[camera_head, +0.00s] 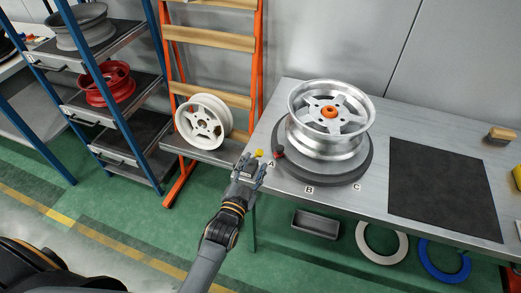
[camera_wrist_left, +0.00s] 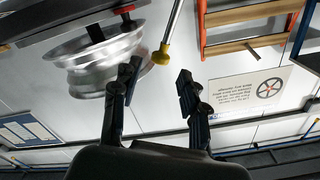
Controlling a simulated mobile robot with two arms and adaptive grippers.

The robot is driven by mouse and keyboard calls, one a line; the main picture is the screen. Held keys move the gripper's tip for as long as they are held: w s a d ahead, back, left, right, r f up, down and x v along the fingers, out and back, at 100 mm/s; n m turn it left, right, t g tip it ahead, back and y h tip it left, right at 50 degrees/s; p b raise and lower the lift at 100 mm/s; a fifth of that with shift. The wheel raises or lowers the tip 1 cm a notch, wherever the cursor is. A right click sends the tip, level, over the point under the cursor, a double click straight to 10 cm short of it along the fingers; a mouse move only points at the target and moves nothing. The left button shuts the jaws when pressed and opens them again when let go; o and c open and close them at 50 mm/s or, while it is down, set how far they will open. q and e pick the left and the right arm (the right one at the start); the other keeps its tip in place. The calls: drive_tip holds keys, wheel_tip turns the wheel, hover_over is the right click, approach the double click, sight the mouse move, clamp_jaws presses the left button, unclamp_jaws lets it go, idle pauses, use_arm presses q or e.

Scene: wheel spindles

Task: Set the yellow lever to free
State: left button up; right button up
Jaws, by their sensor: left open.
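The yellow lever shows as a yellow knob (camera_head: 259,153) at the left edge of the metal bench, just left of label A. In the left wrist view its knob (camera_wrist_left: 161,56) sits at the end of a thin metal rod. My left gripper (camera_head: 252,166) is open, with its fingers just short of the knob in the head view. My right gripper is not in view.
A silver wheel (camera_head: 347,138) with an orange hub piece (camera_head: 329,112) sits on a dark round base (camera_head: 362,168). A red knob (camera_head: 279,150) stands close right of the lever. Labels A, B and C line the base. A black mat (camera_head: 445,190) lies right.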

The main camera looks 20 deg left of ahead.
sight(259, 155)
use_arm(q)
drive_tip(key=w, duration=0.5)
drive_tip(key=shift+w+d, duration=0.1)
drive_tip(key=shift+w, duration=0.3)
clamp_jaws()
